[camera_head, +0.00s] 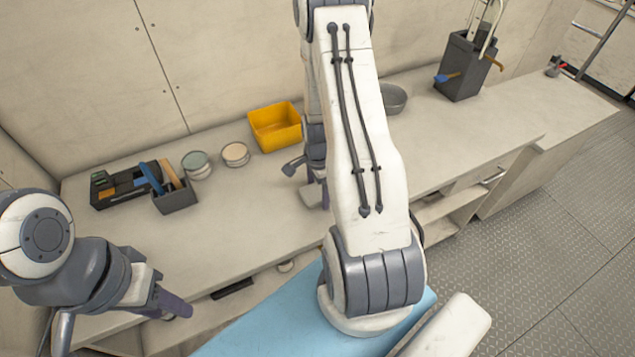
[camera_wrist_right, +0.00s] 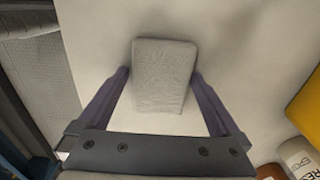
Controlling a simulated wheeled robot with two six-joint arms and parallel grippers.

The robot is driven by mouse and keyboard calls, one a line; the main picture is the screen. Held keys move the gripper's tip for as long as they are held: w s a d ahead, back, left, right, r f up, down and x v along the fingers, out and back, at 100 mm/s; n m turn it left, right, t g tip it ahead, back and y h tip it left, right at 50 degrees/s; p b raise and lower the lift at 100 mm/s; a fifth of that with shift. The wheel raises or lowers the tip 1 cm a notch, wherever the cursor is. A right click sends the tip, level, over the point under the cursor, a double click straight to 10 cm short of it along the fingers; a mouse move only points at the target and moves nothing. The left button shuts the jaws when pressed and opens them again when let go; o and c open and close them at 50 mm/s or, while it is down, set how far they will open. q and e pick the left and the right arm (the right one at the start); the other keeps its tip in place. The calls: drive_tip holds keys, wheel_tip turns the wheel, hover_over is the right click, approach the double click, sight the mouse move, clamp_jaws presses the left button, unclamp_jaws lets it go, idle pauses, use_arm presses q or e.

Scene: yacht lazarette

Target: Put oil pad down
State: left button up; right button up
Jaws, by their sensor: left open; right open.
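The oil pad (camera_wrist_right: 163,75) is a pale grey, textured rectangular pad in the right wrist view. It lies on or just above the pale counter, between the two fingers of my right gripper (camera_wrist_right: 159,77). These fingers are spread, with one on each side of the pad; whether either touches it is hard to tell. My left gripper (camera_head: 172,303) is open and empty near the counter's front edge at lower left.
A yellow bin (camera_head: 275,127) stands at the back of the counter, left of my right arm. Two round tins (camera_head: 235,154), a grey box of tools (camera_head: 175,195) and a black organizer (camera_head: 118,187) are further left. A grey bowl (camera_head: 393,98) and a dark tool holder (camera_head: 460,70) stand to the right.

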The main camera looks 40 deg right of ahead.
sight(318, 191)
drive_tip(key=shift+r, duration=0.45)
wheel_tip(318, 191, up, 11)
drive_tip(key=b, duration=0.2)
drive_tip(key=a+r+n, duration=0.4)
drive_tip(key=a+n, duration=0.2)
drive_tip(key=a, duration=0.3)
drive_tip(key=a+r+n, duration=0.3)
drive_tip(key=a+n, duration=0.2)
drive_tip(key=a, duration=0.3)
drive_tip(key=s+a+r+n, duration=0.2)
drive_tip(key=s+a+n, duration=0.4)
drive_tip(key=s+n, duration=0.2)
drive_tip(key=s+a+r+n+y, duration=0.1)
drive_tip(key=s+a+r+n, duration=0.1)
drive_tip(key=s+a+n, duration=0.5)
drive_tip(key=shift+s+a+r+n, duration=0.35)
drive_tip(key=shift+s+n, duration=0.3)
drive_tip(key=shift+n, duration=0.35)
drive_tip(key=shift+w, duration=0.15)
